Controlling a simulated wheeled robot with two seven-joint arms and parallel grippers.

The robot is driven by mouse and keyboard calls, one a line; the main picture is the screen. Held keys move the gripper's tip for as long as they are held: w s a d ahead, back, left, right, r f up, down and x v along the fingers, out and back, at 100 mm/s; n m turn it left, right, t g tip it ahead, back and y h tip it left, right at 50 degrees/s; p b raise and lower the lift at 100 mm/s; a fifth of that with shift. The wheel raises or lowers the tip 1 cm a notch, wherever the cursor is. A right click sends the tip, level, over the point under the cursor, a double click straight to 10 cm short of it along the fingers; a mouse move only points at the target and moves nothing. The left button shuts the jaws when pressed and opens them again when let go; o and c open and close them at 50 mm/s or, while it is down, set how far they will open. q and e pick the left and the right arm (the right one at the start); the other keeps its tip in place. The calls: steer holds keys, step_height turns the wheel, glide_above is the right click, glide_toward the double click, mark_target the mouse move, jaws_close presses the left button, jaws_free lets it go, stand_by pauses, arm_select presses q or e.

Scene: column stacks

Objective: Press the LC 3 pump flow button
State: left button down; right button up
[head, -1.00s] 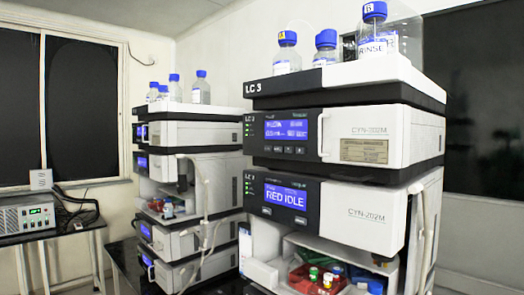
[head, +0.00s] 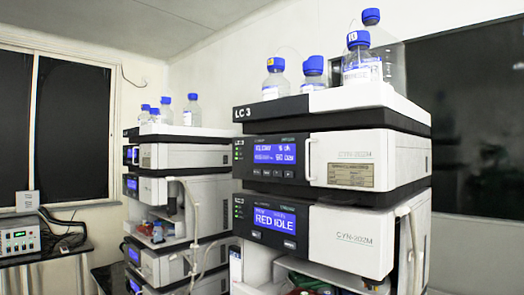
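The LC 3 stack stands at the right of the head view, with its "LC 3" label (head: 242,114) on the dark front of the white top tray. Below the label is the upper module, which has a lit blue screen (head: 275,151). A row of small dark buttons (head: 277,173) runs under that screen; their markings are too small to read. The module beneath has another blue screen (head: 274,220) reading roughly "RED IDLE", with small buttons below it. Neither of my grippers is in view.
Blue-capped bottles (head: 361,62) stand on top of the LC 3 stack. A second stack (head: 185,157) stands behind to the left. A grey instrument (head: 20,238) sits on a table (head: 45,256) at the far left. A pale tube (head: 413,245) hangs at the stack's right side.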

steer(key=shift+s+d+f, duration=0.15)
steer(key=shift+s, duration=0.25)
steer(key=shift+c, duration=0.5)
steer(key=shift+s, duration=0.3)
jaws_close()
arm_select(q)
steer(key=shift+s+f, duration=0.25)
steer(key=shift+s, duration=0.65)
